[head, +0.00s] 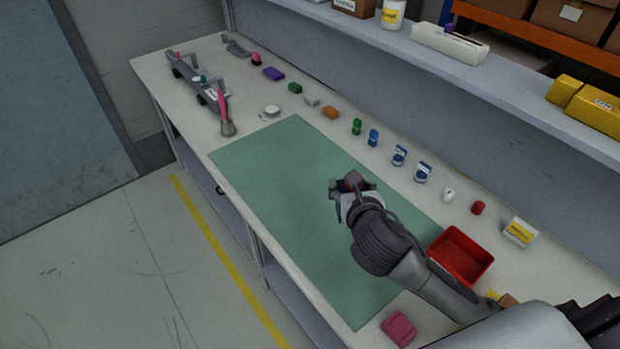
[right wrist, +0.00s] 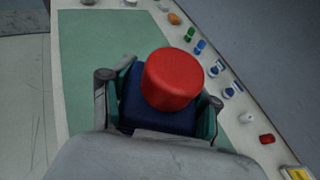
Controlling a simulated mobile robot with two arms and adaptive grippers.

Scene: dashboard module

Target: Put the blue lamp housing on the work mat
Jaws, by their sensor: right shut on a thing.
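The green work mat (head: 270,170) lies flat on the bench; it also shows in the right wrist view (right wrist: 85,50). My right gripper (head: 352,185) is over the mat's right half, shut on a dark blue block, which appears to be the blue lamp housing (right wrist: 138,112). A red round cap (right wrist: 172,80) sits on top of the housing. The fingers lie on either side of the housing in the right wrist view. In the head view the housing is mostly hidden by the gripper, and I cannot tell whether it touches the mat. My left gripper is not in view.
A red tray (head: 438,250) stands right of the mat, and a pink block (head: 398,328) lies near the front edge. Several small parts, including an orange block (head: 331,112), line the back of the bench. A grey assembly (head: 190,80) is at far left. The mat's left half is clear.

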